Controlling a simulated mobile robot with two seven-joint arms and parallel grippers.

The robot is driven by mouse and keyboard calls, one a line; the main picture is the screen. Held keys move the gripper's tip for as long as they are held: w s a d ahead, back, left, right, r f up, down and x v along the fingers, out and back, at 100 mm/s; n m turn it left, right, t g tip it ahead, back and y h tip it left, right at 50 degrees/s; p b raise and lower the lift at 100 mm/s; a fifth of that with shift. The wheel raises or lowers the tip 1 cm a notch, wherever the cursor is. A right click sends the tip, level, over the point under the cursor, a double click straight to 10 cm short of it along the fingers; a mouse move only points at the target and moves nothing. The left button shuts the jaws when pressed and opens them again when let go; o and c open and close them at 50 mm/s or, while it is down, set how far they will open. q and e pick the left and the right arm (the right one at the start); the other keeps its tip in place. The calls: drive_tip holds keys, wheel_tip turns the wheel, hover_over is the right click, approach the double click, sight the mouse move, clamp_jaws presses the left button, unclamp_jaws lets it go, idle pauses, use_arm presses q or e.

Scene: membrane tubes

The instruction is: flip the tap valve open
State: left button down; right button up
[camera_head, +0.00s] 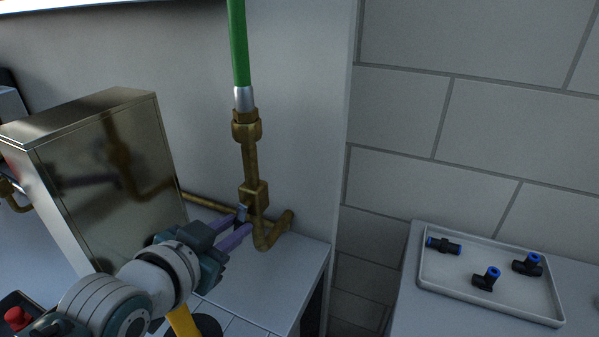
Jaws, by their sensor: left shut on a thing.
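The tap is a brass fitting (255,194) on a brass pipe, low against the grey panel. A green hose (238,45) with a silver ferrule runs up from the pipe's top nut. My left gripper (243,228) reaches in from the lower left, with its purple fingers at the small dark valve lever (242,213) beside the brass block. The fingers are shut on the lever, which they partly hide. The lever's exact angle is hard to tell. My right gripper is not in view.
A shiny metal box (115,180) stands left of the tap, close to my left arm. A bent brass pipe (272,233) lies just right of the fingers. A grey tray (490,275) with three black-and-blue fittings rests on the right-hand surface. A red button (17,318) is at lower left.

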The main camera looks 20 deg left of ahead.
use_arm(q)
drive_tip(key=shift+d+f+n+h, duration=0.1)
drive_tip(key=shift+d+n+h, duration=0.15)
drive_tip(key=shift+n+h, duration=0.55)
drive_tip(key=c, duration=0.8)
unclamp_jaws()
drive_tip(key=shift+o, duration=0.2)
drive_tip(key=shift+s, duration=0.1)
drive_tip(key=p+v, duration=0.2)
drive_tip(key=v, duration=0.7)
drive_tip(key=shift+s+r, duration=0.3)
drive_tip(key=shift+s, duration=0.05)
